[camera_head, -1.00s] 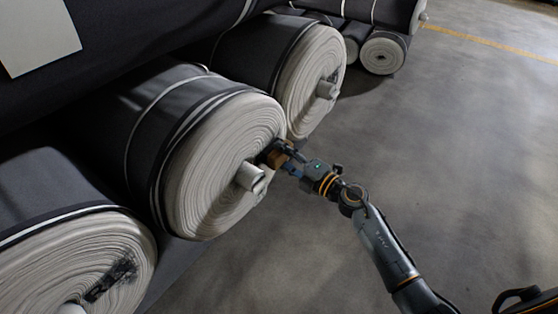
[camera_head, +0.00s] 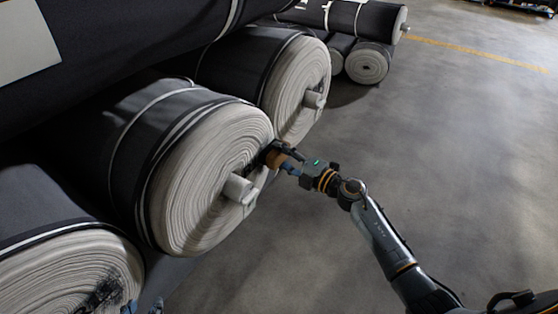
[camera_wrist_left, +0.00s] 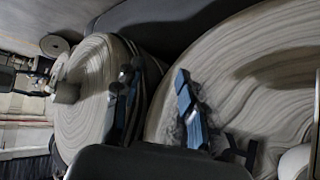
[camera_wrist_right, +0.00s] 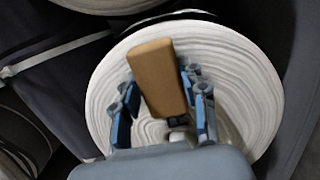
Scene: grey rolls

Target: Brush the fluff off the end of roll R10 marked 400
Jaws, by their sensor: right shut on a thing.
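The near-left roll (camera_head: 58,283) shows its pale end, with a dark mark and dark fuzzy smudge (camera_head: 104,292) on it; the lettering is not readable. My left gripper (camera_head: 142,306) is at the bottom edge in front of that end. In the left wrist view my left gripper (camera_wrist_left: 153,82) has its fingers wide apart and empty, before two roll ends. My right gripper (camera_head: 280,157) is shut on a brown block, likely the brush (camera_wrist_right: 159,78), at the right side of the middle roll's end (camera_head: 205,190). I cannot tell whether the block touches it.
The middle roll's core tube (camera_head: 238,188) sticks out beside my right gripper. Another roll (camera_head: 300,90) lies behind it, with a smaller stack (camera_head: 367,63) farther back. A dark roll (camera_head: 110,40) lies on top. The concrete floor (camera_head: 450,150) at right is clear.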

